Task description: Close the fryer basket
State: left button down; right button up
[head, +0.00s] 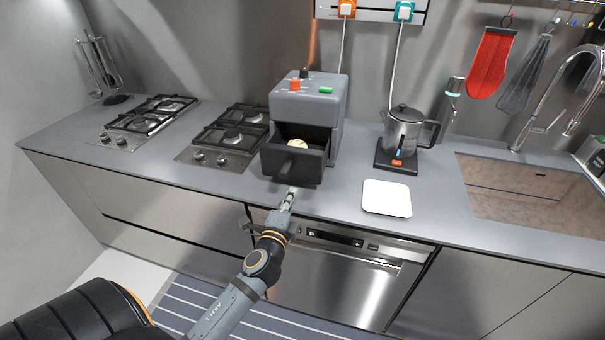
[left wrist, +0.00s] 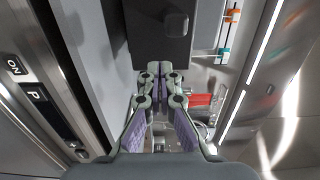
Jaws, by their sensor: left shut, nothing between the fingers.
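The grey fryer (head: 318,100) stands on the counter. Its dark basket (head: 310,178) is pulled out at the front, with a pale round item inside and a handle (head: 288,168) on its face. My left gripper (head: 290,192) is shut and empty, just in front of the basket and near the counter's front edge. In the left wrist view the shut fingers (left wrist: 160,68) point toward the dark basket front (left wrist: 148,45) and its square handle (left wrist: 176,24). I cannot tell whether the fingertips touch the basket. My right gripper is not in view.
Two gas hobs (head: 228,138) (head: 148,115) lie left of the fryer. A kettle (head: 402,130) on a dark base and a white square plate (head: 387,198) are to the right, before the sink (head: 520,185). A dishwasher (head: 330,280) sits below the counter edge.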

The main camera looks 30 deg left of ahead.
aim_at(303, 170)
pick_arm(q)
jog(key=p+x, duration=0.1)
jog(key=x, duration=0.7)
jog(key=shift+a+p, duration=0.1)
jog(key=shift+p, duration=0.25)
jog(key=shift+w+a, duration=0.1)
jog(key=shift+w, duration=0.4)
